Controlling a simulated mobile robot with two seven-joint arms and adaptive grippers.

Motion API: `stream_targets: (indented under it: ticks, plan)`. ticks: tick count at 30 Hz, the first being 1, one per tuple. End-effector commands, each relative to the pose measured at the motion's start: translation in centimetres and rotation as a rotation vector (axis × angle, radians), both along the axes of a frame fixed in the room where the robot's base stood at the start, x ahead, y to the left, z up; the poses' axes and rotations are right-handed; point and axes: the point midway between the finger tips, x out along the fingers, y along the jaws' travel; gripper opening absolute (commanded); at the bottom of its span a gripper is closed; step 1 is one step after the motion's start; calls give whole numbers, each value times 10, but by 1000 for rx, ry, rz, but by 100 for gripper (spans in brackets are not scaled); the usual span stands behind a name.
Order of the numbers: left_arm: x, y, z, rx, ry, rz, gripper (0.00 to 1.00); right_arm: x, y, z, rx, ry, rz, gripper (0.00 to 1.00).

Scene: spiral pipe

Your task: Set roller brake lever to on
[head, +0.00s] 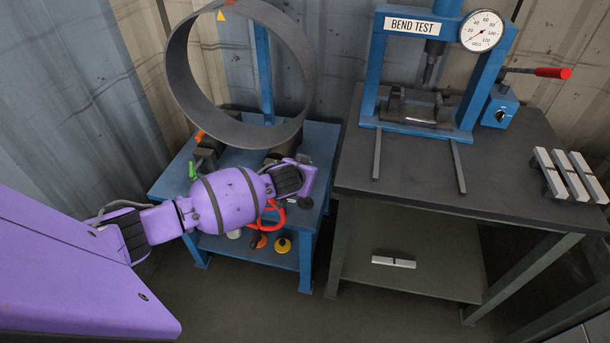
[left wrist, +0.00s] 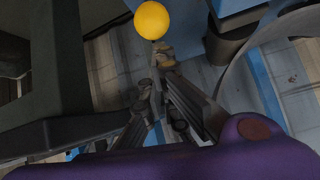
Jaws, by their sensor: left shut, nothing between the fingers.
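My left gripper (head: 304,200) is at the right end of the blue roller stand (head: 322,142). In the left wrist view its fingers (left wrist: 160,55) are shut and empty. A round yellow knob (left wrist: 151,20) shows just beyond the fingertips, apparently close to them; I cannot tell whether they touch. It may be the end of the brake lever, but its shaft is hidden. In the head view, my arm and gripper cover part of the stand, and the knob cannot be picked out there. My right gripper is in neither view.
A large dark pipe ring (head: 178,75) stands on the stand. A green handle (head: 193,169) and a red ring (head: 272,220) are near my arm. To the right is a dark bench (head: 440,185) with a blue bend-test press (head: 447,20). A narrow gap separates stand and bench.

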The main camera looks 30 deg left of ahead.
Motion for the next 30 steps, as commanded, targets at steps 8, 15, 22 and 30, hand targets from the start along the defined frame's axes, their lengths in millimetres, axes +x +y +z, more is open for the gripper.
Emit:
stream_targets:
  ticks: [8, 15, 22, 30]
  plan:
    - [-1, -1, -1, 0, 0, 0, 0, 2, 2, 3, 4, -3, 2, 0]
    - [-2, -1, -3, 0, 3, 0, 0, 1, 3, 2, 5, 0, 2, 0]
    - [-3, -1, -5, 0, 6, 1, 0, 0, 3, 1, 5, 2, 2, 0]
    - [3, 2, 8, 0, 1, 3, 0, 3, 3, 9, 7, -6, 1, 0]
